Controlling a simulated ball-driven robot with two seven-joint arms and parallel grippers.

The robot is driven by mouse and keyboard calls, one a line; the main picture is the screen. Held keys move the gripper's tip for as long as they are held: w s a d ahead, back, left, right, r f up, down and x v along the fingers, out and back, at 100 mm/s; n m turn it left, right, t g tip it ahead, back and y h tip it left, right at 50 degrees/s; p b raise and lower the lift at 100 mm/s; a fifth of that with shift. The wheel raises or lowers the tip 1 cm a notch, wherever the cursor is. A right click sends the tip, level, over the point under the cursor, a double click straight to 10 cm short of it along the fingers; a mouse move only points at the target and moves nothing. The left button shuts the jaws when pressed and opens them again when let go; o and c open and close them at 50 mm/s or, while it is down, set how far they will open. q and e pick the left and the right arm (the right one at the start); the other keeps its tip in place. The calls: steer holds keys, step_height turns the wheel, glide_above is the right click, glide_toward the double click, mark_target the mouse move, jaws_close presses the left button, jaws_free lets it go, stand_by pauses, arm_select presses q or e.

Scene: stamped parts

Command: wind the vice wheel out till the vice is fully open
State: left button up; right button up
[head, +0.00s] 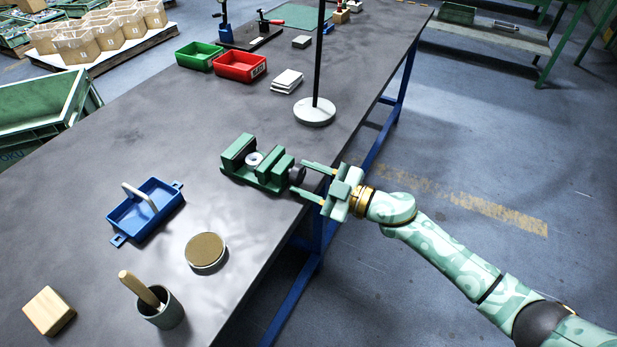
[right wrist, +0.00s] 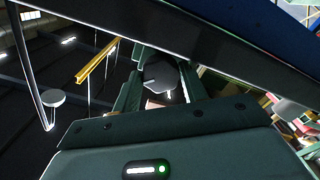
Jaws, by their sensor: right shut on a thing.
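The green vice (head: 257,165) sits on the dark bench near its right edge, with a gap between its jaws. A round, light-coloured part (head: 254,159) shows in that gap. The dark vice wheel (head: 297,175) is at the vice's right end, facing the bench edge. My right gripper (head: 308,181) reaches in from the right with a finger on either side of the wheel and is shut on it. In the right wrist view the wheel (right wrist: 160,76) shows as a dark faceted disc between the two fingers. My left gripper is not in view.
A blue tote (head: 128,228), a round tin (head: 206,250), a cup with a wooden handle (head: 165,310) and a wooden block (head: 48,311) lie nearer on the bench. A white-based stand (head: 314,112), red bin (head: 239,66) and green bin (head: 198,55) are farther back.

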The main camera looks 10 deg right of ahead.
steer(key=shift+f+n, duration=0.1)
steer(key=shift+n, duration=0.2)
steer(key=o, duration=1)
steer(key=shift+c, duration=0.2)
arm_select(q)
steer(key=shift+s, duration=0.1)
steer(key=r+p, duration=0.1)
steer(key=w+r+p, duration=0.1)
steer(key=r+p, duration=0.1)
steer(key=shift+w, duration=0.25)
arm_select(e)
steer(key=v, duration=1.6)
steer(key=shift+d, duration=0.2)
steer(key=shift+o, duration=0.2)
steer(key=shift+s, duration=0.1)
